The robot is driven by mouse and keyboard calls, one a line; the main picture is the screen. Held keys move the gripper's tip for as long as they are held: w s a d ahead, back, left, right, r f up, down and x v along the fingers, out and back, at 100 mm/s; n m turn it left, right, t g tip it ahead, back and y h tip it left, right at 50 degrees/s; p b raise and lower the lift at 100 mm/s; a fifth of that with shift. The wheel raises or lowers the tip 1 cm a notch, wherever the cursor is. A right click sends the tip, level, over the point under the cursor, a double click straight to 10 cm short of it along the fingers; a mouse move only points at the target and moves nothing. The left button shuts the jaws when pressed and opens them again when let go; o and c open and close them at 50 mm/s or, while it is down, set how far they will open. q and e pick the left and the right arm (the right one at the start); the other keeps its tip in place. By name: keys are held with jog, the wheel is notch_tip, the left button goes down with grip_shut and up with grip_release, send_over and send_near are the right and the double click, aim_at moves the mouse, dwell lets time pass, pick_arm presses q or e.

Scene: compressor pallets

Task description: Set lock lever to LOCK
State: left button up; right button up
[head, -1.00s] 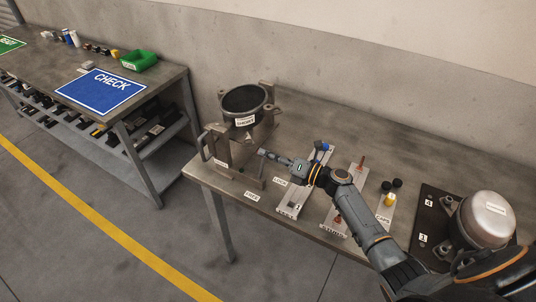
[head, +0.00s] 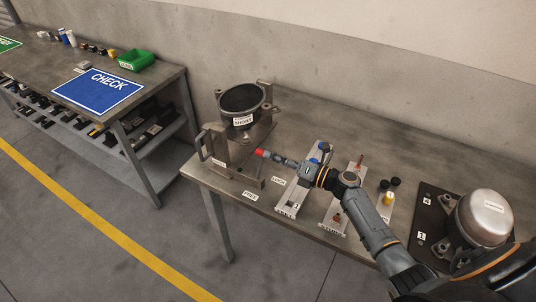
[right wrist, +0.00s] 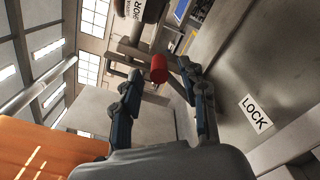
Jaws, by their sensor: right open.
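The lock lever's red knob (head: 260,152) stands above the front of the grey fixture (head: 219,147). The LOCK label (head: 278,181) lies on the table right of the lever, and the FREE label (head: 250,195) lies at the front edge. My right gripper (head: 271,156) reaches in from the right, its tip close to the knob. In the right wrist view the open fingers (right wrist: 159,72) frame the red knob (right wrist: 158,65), which appears beyond or between their tips; I cannot tell whether they touch. The LOCK label (right wrist: 257,112) shows at right there. The left gripper is out of view.
A cylindrical housing (head: 242,101) sits on the fixture. Labelled rails (head: 298,195) lie under my right arm. Black and yellow caps (head: 389,198) and a dark plate (head: 424,222) with a silver compressor (head: 486,218) are at right. A second table with a blue CHECK sign (head: 98,92) stands left.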

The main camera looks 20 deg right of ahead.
jog(key=v, duration=0.9)
jog(key=shift+s+d, duration=0.1)
jog(key=shift+d, duration=0.05)
